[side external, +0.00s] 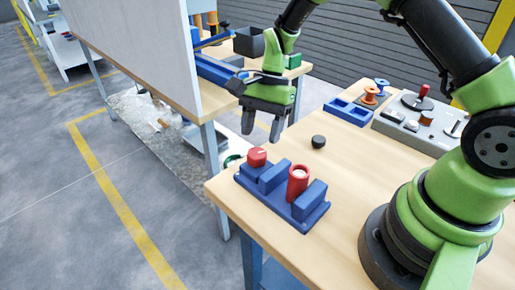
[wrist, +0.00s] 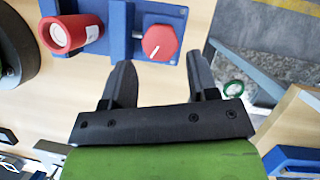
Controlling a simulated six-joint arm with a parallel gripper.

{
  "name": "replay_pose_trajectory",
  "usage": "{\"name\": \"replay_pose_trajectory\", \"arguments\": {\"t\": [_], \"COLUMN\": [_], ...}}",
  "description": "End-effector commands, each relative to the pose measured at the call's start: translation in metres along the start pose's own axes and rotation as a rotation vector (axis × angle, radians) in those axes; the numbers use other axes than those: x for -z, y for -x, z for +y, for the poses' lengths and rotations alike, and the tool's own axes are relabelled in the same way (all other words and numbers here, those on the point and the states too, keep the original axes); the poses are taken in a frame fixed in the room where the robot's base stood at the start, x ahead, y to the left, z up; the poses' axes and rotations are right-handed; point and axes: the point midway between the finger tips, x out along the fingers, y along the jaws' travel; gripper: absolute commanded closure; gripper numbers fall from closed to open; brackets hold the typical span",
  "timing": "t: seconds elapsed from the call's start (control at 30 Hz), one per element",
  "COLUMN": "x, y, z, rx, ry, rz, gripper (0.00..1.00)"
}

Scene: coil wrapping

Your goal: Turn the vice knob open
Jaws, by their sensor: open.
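The vice is a blue block (side external: 308,213) near the front edge of the wooden table. Its red knob (side external: 257,156) sits at the block's left end and has a white line on its face. The knob (wrist: 160,43) also shows in the wrist view, ahead of my fingertips and between their lines. A red cylinder (side external: 297,184) with a pale, hollow-looking top stands between the vice's blue blocks; it is at the upper left in the wrist view (wrist: 72,34). My gripper (side external: 262,128) is open and empty, above the knob and apart from it, fingers pointing down.
A small black knob (side external: 318,142) stands on the table behind the vice. A blue tray (side external: 348,112), orange spool (side external: 370,95) and grey machine (side external: 418,122) are farther back. A white panel (side external: 135,45) stands on another bench at left. Bare tabletop lies right of the vice.

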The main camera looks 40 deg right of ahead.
Motion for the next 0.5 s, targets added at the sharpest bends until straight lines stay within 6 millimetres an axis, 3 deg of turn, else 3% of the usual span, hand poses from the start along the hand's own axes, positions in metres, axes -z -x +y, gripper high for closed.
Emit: {"name": "replay_pose_trajectory", "arguments": {"t": [0.2,0.5], "x": [0.000,0.000], "y": [-0.035,-0.047], "z": [0.000,0.000], "rx": [-0.003,0.000], "ry": [0.001,0.002], "rz": [-0.001,0.001], "gripper": [0.46,0.46]}}
